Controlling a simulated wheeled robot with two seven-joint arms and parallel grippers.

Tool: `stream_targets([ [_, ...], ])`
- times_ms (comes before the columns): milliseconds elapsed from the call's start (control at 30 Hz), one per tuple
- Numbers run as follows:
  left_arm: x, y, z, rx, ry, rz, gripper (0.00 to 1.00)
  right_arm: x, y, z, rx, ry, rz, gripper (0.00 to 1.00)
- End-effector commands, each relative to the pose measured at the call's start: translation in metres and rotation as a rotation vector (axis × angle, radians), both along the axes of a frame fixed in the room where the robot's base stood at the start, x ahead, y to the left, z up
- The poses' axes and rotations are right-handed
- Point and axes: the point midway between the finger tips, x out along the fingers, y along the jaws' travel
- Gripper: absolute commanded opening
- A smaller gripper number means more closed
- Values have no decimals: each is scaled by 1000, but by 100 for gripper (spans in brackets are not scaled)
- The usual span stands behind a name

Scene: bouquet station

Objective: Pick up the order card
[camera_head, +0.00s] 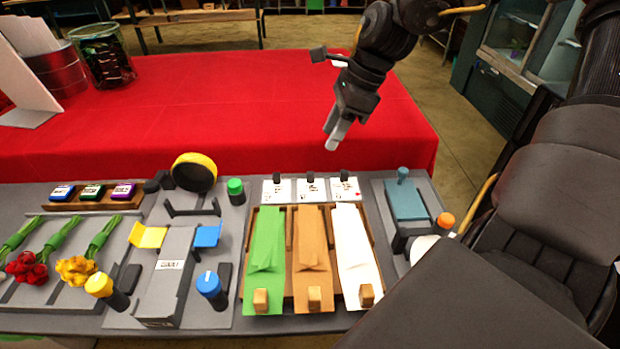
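Three small white printed cards lie in a row behind the wrapping sheets: a left card (269,193), a middle card (311,194) and a right card (352,192) with a red mark. I cannot tell which one is the order card. A small dark piece stands at the back of each. My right gripper (338,135) points down above and behind the right card, apart from it, with the red cloth behind. Its pale fingertips look close together from this angle, and no object shows between them. My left gripper is not in view.
Green (266,250), brown (311,250) and white (355,250) sheets lie in front of the cards. Left are a grey fixture (168,285), a yellow-rimmed roll (194,172) and flowers (75,268). A blue plate device (406,201) stands right. The red table (230,110) is mostly clear.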

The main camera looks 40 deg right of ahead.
Motion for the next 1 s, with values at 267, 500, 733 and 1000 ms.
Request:
stream_targets([
  [267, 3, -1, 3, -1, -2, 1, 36, 5, 8, -22, -1, 6, 3, 40],
  [500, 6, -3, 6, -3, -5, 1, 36, 13, 17, -49, -1, 2, 2, 40],
  [733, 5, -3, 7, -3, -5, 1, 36, 14, 19, -54, 0, 1, 3, 40],
  [1000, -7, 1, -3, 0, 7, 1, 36, 20, 28, -88, -1, 4, 3, 40],
])
